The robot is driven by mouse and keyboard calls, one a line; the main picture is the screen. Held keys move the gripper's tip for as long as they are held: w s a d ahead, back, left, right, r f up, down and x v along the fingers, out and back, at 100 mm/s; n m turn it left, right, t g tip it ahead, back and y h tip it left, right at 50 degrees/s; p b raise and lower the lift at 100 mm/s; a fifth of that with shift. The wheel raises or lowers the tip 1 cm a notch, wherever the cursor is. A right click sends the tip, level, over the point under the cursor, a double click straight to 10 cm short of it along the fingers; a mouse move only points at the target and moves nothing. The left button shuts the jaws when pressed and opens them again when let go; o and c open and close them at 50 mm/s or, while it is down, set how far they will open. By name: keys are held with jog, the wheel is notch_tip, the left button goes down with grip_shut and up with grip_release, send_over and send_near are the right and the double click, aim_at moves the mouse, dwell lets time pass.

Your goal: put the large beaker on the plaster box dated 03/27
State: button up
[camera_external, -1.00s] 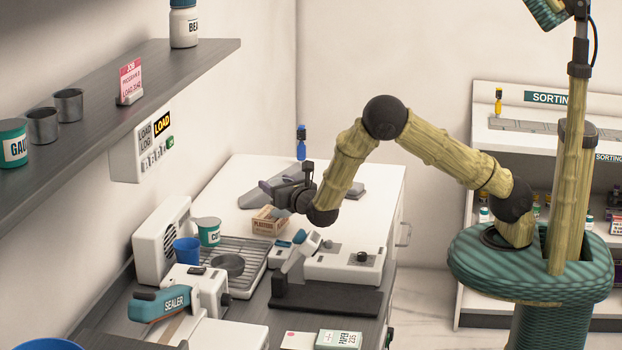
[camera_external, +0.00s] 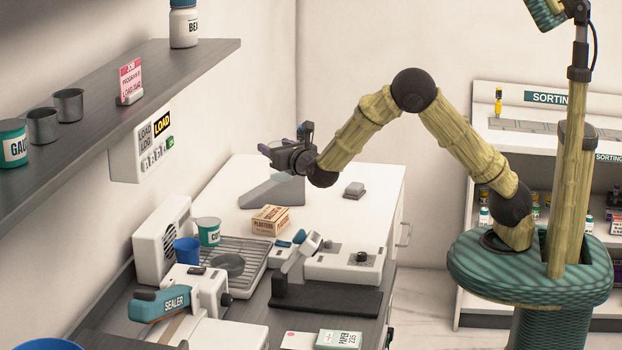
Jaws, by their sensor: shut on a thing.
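My gripper (camera_external: 272,150) is raised above the white table, left of the wrist. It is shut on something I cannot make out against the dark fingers. A brown plaster box (camera_external: 270,220) lettered PLASTERS stands on the table below my gripper, apart from it; its date is too small to read. Two grey metal beakers, a nearer one (camera_external: 43,127) and a farther one (camera_external: 69,105), stand on the wall shelf. I cannot tell whether either is the large beaker.
A grey wedge-shaped piece (camera_external: 262,192) lies behind the box, and a small grey block (camera_external: 354,190) to its right. In front are a white device (camera_external: 345,262), a blue cup (camera_external: 187,250), a green-and-white can (camera_external: 208,231) and the sealer (camera_external: 168,304). The table's right side is mostly clear.

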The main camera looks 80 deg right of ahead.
dwell(0.4)
jog(key=w+b, duration=0.2)
jog(key=w, duration=0.1)
jog(key=shift+r, duration=0.1)
notch_tip(320, 180, down, 6)
jog(key=shift+p, duration=0.3)
jog(key=shift+f, duration=0.25)
jog(key=shift+f, duration=1.75)
